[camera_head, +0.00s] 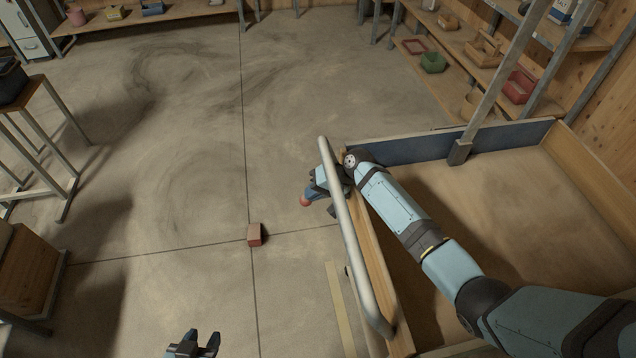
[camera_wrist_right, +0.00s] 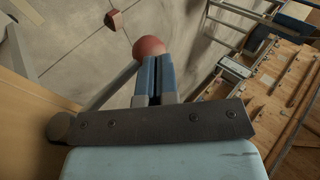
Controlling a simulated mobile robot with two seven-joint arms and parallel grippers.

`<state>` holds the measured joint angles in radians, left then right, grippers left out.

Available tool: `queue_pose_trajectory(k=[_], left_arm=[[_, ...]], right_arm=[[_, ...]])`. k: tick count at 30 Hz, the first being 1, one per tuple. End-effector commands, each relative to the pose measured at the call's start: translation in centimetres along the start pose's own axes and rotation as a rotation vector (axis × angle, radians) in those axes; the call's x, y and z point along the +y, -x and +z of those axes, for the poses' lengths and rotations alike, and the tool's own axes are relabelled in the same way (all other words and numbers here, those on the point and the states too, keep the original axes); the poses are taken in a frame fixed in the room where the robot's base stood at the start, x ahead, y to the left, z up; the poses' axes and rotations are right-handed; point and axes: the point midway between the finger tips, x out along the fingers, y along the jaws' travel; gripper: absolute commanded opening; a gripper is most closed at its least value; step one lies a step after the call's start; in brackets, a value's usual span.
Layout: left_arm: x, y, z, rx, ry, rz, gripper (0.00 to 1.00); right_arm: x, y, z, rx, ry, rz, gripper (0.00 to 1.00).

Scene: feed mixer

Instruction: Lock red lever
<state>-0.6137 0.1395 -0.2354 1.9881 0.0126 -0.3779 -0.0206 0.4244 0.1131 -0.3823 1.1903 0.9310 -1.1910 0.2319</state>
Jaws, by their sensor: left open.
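The red lever's round red knob (camera_head: 305,201) shows in the head view beside the outer left side of the wooden bin. In the right wrist view the knob (camera_wrist_right: 148,48) sits just beyond my right fingertips, and its grey rod (camera_wrist_right: 108,90) runs down to the left. My right gripper (camera_head: 325,186) reaches over the bin's side to the knob. Its blue fingers (camera_wrist_right: 155,68) are close together. They hide part of the knob, and I cannot tell whether they grip it. My left gripper (camera_head: 194,346) is open and empty at the bottom of the head view, far from the lever.
A grey tubular rail (camera_head: 350,235) runs along the bin's left side, close to my right forearm. The wooden bin (camera_head: 500,215) looks empty. A small red block (camera_head: 254,234) lies on the floor. Shelves (camera_head: 480,60) stand at the back right. The floor to the left is mostly clear.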

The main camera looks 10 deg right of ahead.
Motion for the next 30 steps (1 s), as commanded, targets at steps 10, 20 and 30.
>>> queue_pose_trajectory(k=[10, 20, 30], left_arm=[[0.0, 0.6, -1.1, 0.008, 0.000, 0.000, 0.43], [0.0, 0.9, -1.6, 0.008, 0.000, 0.000, 0.43], [0.0, 0.9, -1.4, 0.003, 0.000, -0.001, 0.43]], right_arm=[[1.4, -2.3, 0.4, -0.001, 0.002, 0.033, 0.00], [2.2, -3.2, 0.5, 0.001, 0.023, 0.138, 0.00], [2.6, -3.5, 0.6, 0.000, 0.027, 0.168, 0.00]])
